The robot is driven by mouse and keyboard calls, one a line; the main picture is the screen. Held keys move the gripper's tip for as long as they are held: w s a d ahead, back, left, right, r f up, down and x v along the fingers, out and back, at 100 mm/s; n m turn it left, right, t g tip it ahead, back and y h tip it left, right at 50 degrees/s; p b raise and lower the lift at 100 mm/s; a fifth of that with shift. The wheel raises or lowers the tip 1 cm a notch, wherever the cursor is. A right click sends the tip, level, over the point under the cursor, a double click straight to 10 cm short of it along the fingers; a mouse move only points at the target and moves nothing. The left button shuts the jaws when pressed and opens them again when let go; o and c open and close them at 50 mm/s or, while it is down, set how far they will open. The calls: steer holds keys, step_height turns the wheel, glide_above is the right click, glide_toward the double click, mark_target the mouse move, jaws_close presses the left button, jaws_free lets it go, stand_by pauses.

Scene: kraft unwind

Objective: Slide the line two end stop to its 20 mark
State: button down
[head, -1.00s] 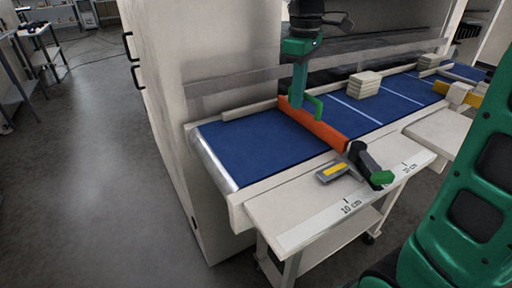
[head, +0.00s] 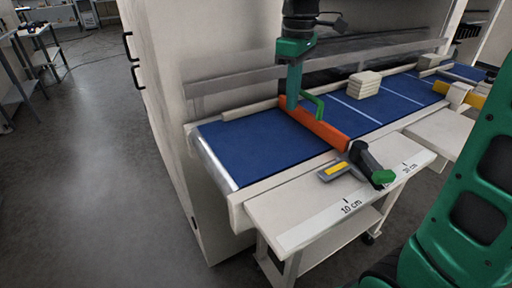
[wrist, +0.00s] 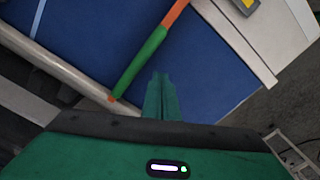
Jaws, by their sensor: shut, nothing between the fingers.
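The end stop is an orange bar (head: 322,129) lying across the blue belt (head: 250,150), with a green handle (head: 318,104) near its far end. A black clamp with a green knob (head: 382,177) sits at its near end, on the front rail. The clamp is between the 10 cm mark (head: 351,206) and the mark farther right, likely 20 cm (head: 410,167). My gripper (head: 292,105) is shut and empty, low over the belt, on the belt-end side of the handle. The wrist view shows its fingers (wrist: 160,96) beside the green handle (wrist: 138,64); contact is unclear.
A grey block with a yellow strip (head: 335,171) lies by the clamp on the scale ledge. A stack of pale boards (head: 364,84) stands on the belt farther right. A yellow part (head: 471,99) is at the far right. The belt's left end is clear.

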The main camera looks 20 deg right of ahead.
step_height(320, 180, up, 9)
stand_by(1.2)
